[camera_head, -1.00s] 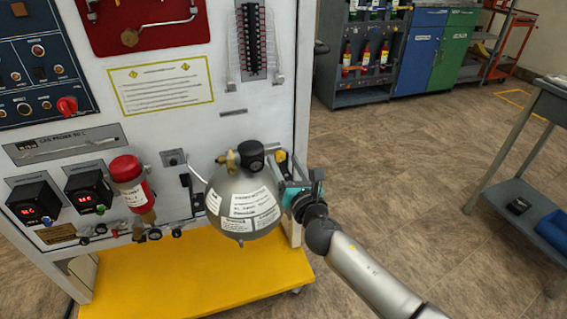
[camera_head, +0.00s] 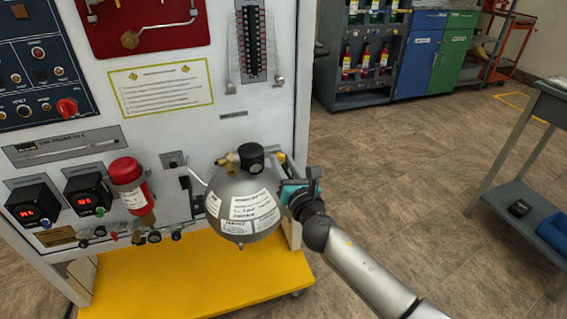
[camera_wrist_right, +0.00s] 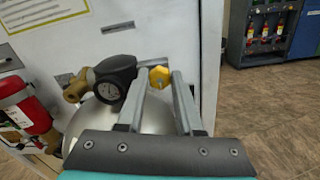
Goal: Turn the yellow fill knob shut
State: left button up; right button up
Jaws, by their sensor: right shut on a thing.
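The yellow fill knob (camera_wrist_right: 159,76) shows in the right wrist view between the tips of my right gripper's two grey fingers. My right gripper (camera_wrist_right: 160,78) is shut on it, one finger on each side. A black gauge (camera_wrist_right: 115,78) with a brass fitting sits just left of the fingers. My left gripper is not in view.
The white trainer panel (camera_head: 210,110) stands behind the tank. A red cylinder (camera_head: 126,172) and two red-digit displays are to the left. A yellow base shelf (camera_head: 150,285) lies below. Open floor (camera_head: 420,170) spreads to the right, with a cart at the edge.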

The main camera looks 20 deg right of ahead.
grip_shut()
